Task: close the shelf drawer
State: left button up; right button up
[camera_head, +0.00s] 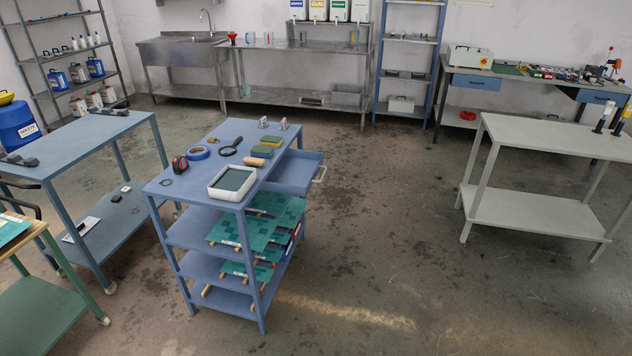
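The blue shelf (175,210) stands in the middle of the view. Its drawer (297,172) sticks out from the right side, just under the top board, and is open. The drawer's light metal handle (319,174) is on its outer front, facing right. The visible part of the drawer's inside looks empty; the rest is hidden under the top. Neither of my grippers is in view.
A white tray (231,183), a magnifier, tape and small tools lie on the shelf top. Green plates (260,230) stick out from the lower levels on the right. The floor (390,220) right of the drawer is clear up to a grey table (540,210).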

aim_at(295, 174)
jog(key=i+j+u, duration=0.15)
jog(key=i, duration=0.4)
jog(key=i+j+u, duration=0.2)
jog(key=i, duration=0.35)
jog(key=l, duration=0.05)
